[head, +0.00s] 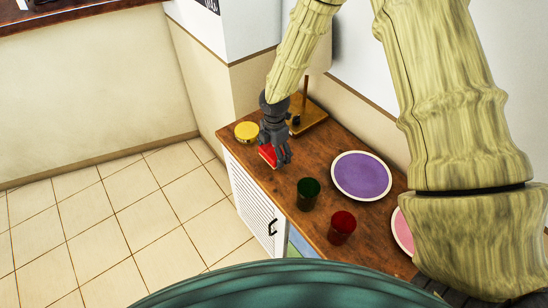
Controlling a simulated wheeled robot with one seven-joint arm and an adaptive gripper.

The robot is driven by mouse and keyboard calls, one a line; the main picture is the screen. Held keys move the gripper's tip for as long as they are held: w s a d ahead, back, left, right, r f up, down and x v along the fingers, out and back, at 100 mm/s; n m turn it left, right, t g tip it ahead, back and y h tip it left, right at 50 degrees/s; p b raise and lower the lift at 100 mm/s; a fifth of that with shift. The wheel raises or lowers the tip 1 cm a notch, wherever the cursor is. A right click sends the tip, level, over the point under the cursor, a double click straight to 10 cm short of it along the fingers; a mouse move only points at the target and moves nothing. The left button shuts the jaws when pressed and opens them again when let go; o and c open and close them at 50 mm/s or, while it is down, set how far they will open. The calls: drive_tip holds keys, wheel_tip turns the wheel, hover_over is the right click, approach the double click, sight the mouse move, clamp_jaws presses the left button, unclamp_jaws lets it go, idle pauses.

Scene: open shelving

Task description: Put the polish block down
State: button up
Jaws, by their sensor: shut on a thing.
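A red block (267,154), which looks like the polish block, is between the fingers of my gripper (276,157). The gripper is shut on it, and the fingers hide part of the block. Both are over the left part of the wooden cabinet top (285,183). I cannot tell whether the block touches the wood or hangs just above it.
A yellow tin (246,131) is left of the gripper, and a lamp's golden base (309,113) is behind it. A green cup (308,194), a red cup (342,227), a purple plate (361,176) and a pink plate (403,231) stand to the right.

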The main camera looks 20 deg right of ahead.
sight(274, 158)
drive_tip(key=f, duration=0.1)
drive_tip(key=f+p, duration=0.1)
drive_tip(key=f, duration=0.1)
drive_tip(key=shift+w+f, duration=0.2)
drive_tip(key=shift+f, duration=0.05)
drive_tip(key=shift+s, duration=0.15)
drive_tip(key=shift+f, duration=0.1)
drive_tip(key=o, duration=1.3)
drive_tip(key=shift+r, duration=0.2)
drive_tip(key=shift+r+b, duration=2)
drive_tip(key=shift+r, duration=3.95)
drive_tip(key=shift+a, duration=0.1)
